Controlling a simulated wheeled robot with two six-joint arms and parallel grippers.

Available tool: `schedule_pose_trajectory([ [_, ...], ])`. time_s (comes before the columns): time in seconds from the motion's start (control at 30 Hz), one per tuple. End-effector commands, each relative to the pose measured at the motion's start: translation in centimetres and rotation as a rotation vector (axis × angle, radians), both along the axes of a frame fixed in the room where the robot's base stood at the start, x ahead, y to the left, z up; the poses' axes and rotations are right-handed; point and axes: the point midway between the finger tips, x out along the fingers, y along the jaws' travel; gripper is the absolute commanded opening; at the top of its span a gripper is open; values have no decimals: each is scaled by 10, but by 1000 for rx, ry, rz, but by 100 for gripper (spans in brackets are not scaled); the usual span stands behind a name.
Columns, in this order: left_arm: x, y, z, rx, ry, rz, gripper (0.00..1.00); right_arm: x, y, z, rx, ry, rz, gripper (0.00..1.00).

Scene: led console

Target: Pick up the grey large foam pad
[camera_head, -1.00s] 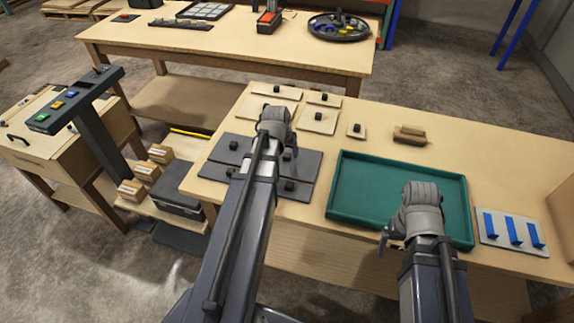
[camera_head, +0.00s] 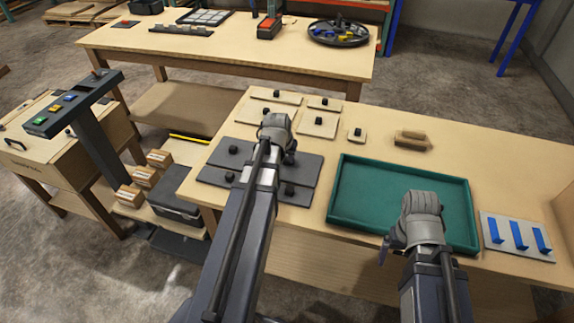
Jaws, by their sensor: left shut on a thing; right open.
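Dark grey foam pads (camera_head: 210,174) with black knobs lie at the left end of the near table; the seams between them are hard to see. My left gripper (camera_head: 290,156) reaches over them from the front. It is shut at the knob of the back right grey large foam pad (camera_head: 309,164), and its wrist hides part of that pad. I cannot tell whether this pad is off the table.
Light beige pads with black knobs (camera_head: 318,122) lie behind the grey ones. A brown block (camera_head: 412,140) lies behind the tray. A plate with blue strips (camera_head: 518,238) is at the right. A post with coloured buttons (camera_head: 70,103) stands at the left. The table's back right is clear.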

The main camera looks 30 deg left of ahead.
Motion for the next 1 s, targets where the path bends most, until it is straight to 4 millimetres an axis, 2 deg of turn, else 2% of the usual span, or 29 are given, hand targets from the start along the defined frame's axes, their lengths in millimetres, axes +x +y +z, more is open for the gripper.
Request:
schedule_pose_trajectory([
  [0.63, 0, 0, 4, 0, 0, 0, 0, 0, 0, 4, 0, 0, 0, 92],
  [0.77, 0, 0, 14, 0, 0, 0, 0, 0, 0, 14, 0, 0, 0, 92],
  [1.0, 0, 0, 46, 0, 0, 0, 0, 0, 0, 46, 0, 0, 0, 92],
])
